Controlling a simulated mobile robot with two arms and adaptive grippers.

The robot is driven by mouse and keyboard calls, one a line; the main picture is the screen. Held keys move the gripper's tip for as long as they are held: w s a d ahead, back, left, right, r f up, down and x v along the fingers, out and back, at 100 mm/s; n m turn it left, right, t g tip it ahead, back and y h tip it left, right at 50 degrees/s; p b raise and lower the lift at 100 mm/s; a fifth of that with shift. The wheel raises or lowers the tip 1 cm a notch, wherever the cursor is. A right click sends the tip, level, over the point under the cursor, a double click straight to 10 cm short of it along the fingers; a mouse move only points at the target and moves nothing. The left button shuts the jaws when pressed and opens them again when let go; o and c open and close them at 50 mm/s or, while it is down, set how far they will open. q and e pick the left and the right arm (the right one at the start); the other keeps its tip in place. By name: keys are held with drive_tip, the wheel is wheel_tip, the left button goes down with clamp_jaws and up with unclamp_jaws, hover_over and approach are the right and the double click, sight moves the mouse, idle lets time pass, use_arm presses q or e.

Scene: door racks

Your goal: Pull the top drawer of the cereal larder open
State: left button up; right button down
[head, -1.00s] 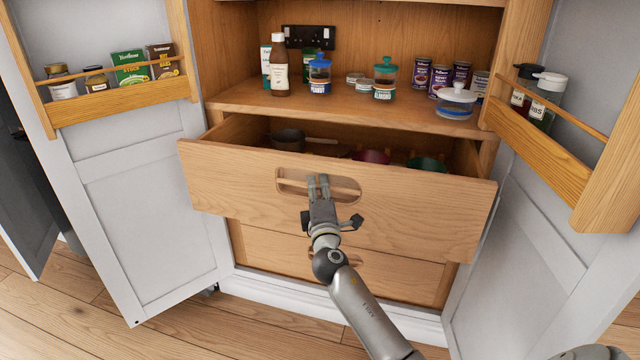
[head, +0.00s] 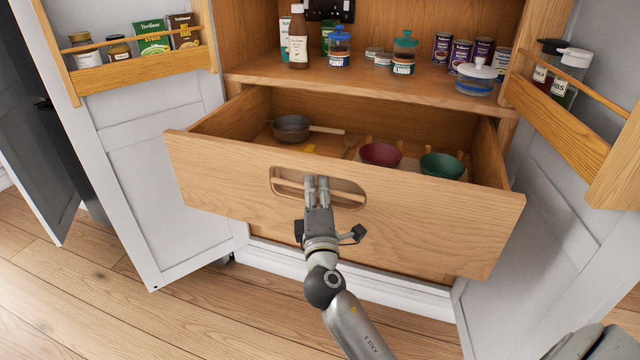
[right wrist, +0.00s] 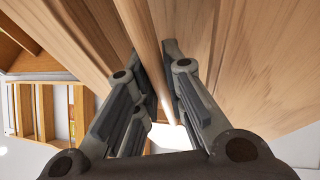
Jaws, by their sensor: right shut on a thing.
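The top drawer (head: 430,215) of the wooden larder stands well open between the two open doors. Its front has an oval cut-out with a wooden grip bar (head: 343,193) across it. My right gripper (head: 317,184) reaches into the cut-out and is shut on the bar. In the right wrist view the bar (right wrist: 146,45) runs between the two fingers (right wrist: 156,85). Inside the drawer lie a dark pan (head: 291,128), a dark red bowl (head: 381,155) and a green bowl (head: 442,166). My left gripper is not in view.
The left door (head: 165,180) and right door (head: 530,210) are swung wide, with racks of jars and packets. The shelf (head: 350,84) above holds bottles, jars and tins. Wooden floor (head: 90,300) is free at the front left.

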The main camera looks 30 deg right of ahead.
idle(0.4)
drive_tip(key=c, duration=1.8)
unclamp_jaws()
drive_tip(key=shift+o, duration=0.2)
drive_tip(key=shift+s+a, duration=0.1)
drive_tip(key=v, duration=1.2)
